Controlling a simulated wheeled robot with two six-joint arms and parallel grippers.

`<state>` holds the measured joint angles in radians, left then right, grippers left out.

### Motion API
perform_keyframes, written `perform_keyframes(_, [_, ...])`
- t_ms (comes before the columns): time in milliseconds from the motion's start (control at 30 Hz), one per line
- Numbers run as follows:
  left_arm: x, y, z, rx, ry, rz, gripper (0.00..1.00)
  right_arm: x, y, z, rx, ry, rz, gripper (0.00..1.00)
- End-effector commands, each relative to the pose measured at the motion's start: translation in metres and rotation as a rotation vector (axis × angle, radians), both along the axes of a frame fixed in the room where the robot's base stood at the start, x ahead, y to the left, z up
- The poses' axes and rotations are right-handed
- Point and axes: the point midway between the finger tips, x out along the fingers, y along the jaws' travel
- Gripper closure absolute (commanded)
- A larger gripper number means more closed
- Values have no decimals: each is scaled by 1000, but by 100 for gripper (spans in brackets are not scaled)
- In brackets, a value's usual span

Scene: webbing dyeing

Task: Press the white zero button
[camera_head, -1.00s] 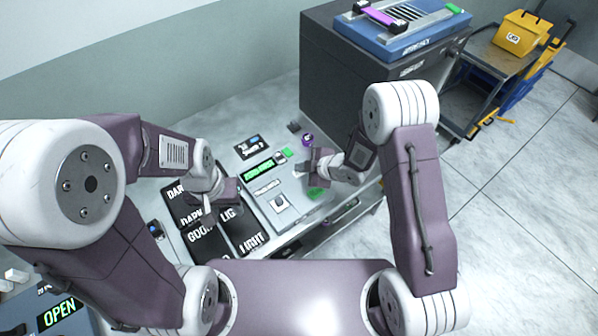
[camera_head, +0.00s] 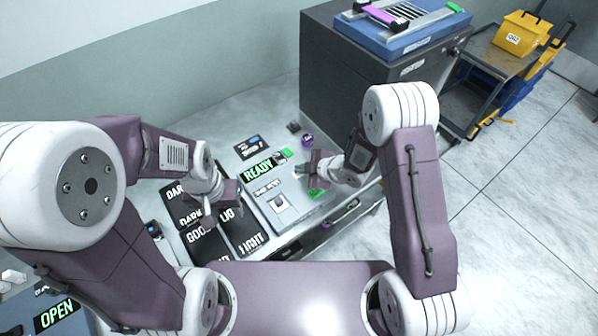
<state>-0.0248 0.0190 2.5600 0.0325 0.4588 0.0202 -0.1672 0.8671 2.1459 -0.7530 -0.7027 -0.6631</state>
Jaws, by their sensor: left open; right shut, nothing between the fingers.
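A grey measuring device (camera_head: 294,216) sits on the bench, with a lit green display (camera_head: 258,171) that reads READY. A pale square with a dark surround (camera_head: 278,202) is on its top face. I cannot make out the white zero button for certain; it may be hidden at my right gripper. My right gripper (camera_head: 301,171) is shut and empty, low over the right side of the device; whether it touches is unclear. My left gripper (camera_head: 210,216) is open and empty above the black labelled panels.
Black panels marked DARK, GOOD and LIGHT (camera_head: 244,232) lie left of the device. A green patch (camera_head: 316,194) and a purple roll (camera_head: 307,139) are near my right gripper. A dark cabinet (camera_head: 345,75) stands behind; a cart with a yellow bin (camera_head: 520,32) is far right.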

Motion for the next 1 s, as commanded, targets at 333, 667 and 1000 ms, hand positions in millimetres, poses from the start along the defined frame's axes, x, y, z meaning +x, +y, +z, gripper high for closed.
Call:
perform_keyframes(333, [0, 0, 8, 0, 0, 0, 55, 0, 0, 9, -1, 1, 0, 100])
perform_keyframes(667, [0, 0, 14, 0, 0, 0, 55, 0, 0, 17, -1, 1, -1, 100])
perform_keyframes(1000, [0, 0, 26, 0, 0, 0, 55, 0, 0, 31, 0, 0, 0, 100])
